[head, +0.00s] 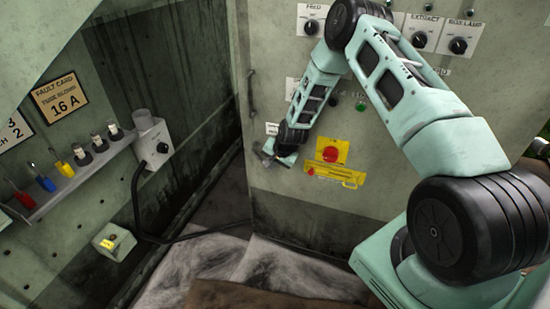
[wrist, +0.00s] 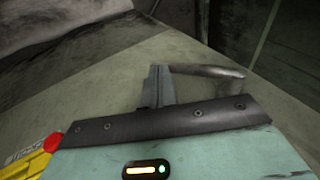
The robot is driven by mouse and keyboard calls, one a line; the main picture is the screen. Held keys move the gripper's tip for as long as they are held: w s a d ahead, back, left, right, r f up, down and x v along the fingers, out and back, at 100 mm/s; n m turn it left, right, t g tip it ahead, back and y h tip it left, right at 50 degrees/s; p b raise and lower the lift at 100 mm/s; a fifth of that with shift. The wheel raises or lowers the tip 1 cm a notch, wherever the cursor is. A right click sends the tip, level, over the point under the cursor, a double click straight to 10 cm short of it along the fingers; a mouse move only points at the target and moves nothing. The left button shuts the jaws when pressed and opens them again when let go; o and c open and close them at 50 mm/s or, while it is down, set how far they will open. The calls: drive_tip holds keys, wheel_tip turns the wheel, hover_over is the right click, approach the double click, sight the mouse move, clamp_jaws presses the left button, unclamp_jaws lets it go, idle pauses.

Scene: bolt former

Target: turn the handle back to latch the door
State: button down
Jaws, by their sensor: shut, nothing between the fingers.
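My gripper (head: 272,157) is at the left edge of the grey-green door panel (head: 285,207), low beside the yellow plate. In the wrist view its dark fingers (wrist: 157,84) are shut together with nothing between them. A bent grey-brown bar handle (wrist: 217,72) lies just right of the fingers, its far end curving back toward me. It is outside the fingers; I cannot tell whether they touch it. In the head view the gripper largely hides this handle. Whether the door sits fully home in its frame is unclear.
A red button on a yellow plate (head: 333,151) is right of the gripper. Labelled knobs (head: 420,39) line the panel top. On the left wall are a tool shelf (head: 75,178) and a grey box (head: 153,142) with a cable. Crumpled pale sheeting (head: 290,271) covers the floor.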

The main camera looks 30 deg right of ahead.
sight(262, 170)
drive_tip(key=shift+w+a+f+t+y+b, duration=0.3)
drive_tip(key=shift+w+a+f+t+b, duration=0.3)
drive_tip(key=shift+b, duration=0.5)
drive_tip(key=shift+w+a+f+t+y+b, duration=0.25)
drive_tip(key=shift+w+f+t+y+b, duration=0.15)
drive_tip(key=shift+f+b, duration=0.6)
drive_tip(key=shift+w+a+f+t+y+b, duration=0.2)
drive_tip(key=shift+w+a+f+t+b, duration=0.3)
drive_tip(key=shift+b, duration=0.75)
drive_tip(key=shift+w+f, duration=0.1)
drive_tip(key=shift+w, duration=0.1)
